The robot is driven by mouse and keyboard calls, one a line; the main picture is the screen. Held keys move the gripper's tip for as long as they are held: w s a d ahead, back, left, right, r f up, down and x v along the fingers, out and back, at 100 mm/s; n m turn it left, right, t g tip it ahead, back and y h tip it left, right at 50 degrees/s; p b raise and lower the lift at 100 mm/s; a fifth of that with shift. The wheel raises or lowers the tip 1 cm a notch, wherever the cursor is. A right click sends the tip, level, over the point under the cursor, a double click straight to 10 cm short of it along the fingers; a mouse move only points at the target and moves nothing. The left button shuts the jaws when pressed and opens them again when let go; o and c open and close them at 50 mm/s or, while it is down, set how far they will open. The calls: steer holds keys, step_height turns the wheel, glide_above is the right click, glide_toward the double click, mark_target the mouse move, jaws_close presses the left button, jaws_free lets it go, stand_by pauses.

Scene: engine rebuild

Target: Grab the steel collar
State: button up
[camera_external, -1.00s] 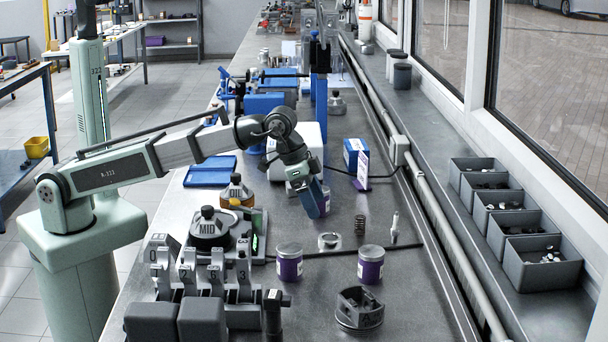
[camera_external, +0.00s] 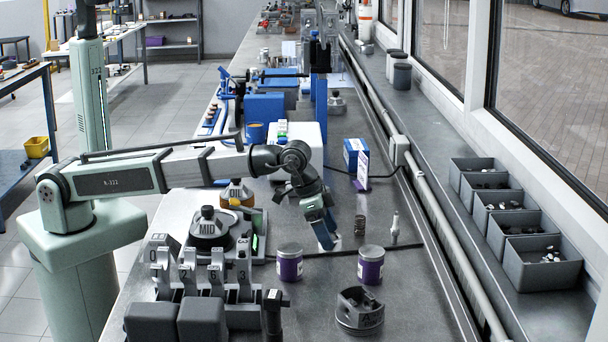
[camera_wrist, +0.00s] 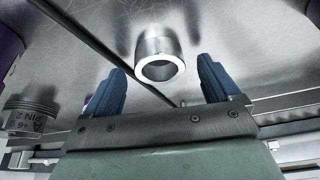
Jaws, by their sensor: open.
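The steel collar (camera_wrist: 160,52) is a short, shiny metal ring with a bright rim and a dark bore. In the wrist view it stands on the steel bench, a little beyond my fingertips and lined up between them. In the external view it is mostly hidden by my gripper (camera_external: 327,241), with a light bit showing (camera_external: 336,246). My gripper points down at the collar's spot. In the wrist view my gripper (camera_wrist: 163,75) has two blue fingers set wide apart, with nothing between them. Contact with the collar is not visible.
Two purple jars (camera_external: 290,265) (camera_external: 370,267) stand in front of the collar's spot. A spring (camera_external: 360,226) and a white-tipped plug (camera_external: 395,230) are to the right. A marked piston (camera_external: 360,312) sits nearer the front. A dark cable (camera_external: 335,254) crosses the bench.

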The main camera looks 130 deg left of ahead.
steer(key=shift+w+a+f, duration=0.1)
steer(key=shift+f, duration=0.3)
steer(key=shift+c, duration=0.2)
steer(key=c, duration=1.2)
steer(key=shift+o, duration=0.2)
steer(key=shift+r, duration=0.15)
